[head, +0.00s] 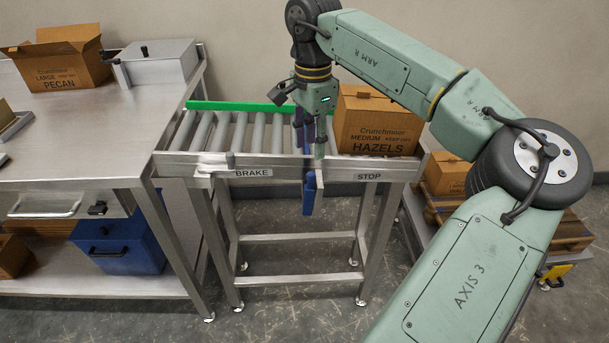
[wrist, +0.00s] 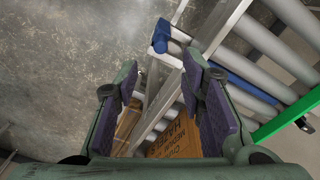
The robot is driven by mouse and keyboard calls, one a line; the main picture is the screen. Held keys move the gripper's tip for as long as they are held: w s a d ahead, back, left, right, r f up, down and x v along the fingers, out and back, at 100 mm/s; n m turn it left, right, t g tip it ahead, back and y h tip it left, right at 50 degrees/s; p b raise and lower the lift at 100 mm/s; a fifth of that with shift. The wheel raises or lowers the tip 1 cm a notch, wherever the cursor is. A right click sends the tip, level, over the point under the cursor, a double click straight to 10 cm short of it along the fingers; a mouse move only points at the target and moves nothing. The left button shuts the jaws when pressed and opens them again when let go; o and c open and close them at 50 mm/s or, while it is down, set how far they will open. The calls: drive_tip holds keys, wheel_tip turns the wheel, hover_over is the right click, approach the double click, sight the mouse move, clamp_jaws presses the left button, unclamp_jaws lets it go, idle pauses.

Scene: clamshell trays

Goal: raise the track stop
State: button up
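The track stop shows as a blue handle (head: 309,192) hanging down at the front of the roller track, left of the STOP label (head: 368,176). In the wrist view the blue handle (wrist: 160,36) lies beyond my fingertips, and a blue bar (wrist: 245,88) runs between the rollers. My gripper (head: 311,150) points down at the track's front edge, above the handle and left of the HAZELS box (head: 377,125). In the wrist view my gripper (wrist: 160,78) is open, with purple pads apart and nothing between them. My fingers partly hide the stop in the head view.
A green rail (head: 245,106) runs along the track's back. A BRAKE label (head: 252,173) sits at its front left. A steel table (head: 95,130) with a PECAN box (head: 62,62) stands left. A lower cart with a box (head: 447,174) stands right. The left rollers are clear.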

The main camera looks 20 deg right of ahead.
sight(311, 174)
wheel_tip(311, 174, down, 9)
drive_tip(key=shift+a+f+p, duration=0.1)
drive_tip(key=shift+f+p, duration=0.1)
drive_tip(key=shift+p, duration=0.6)
clamp_jaws()
idle(0.4)
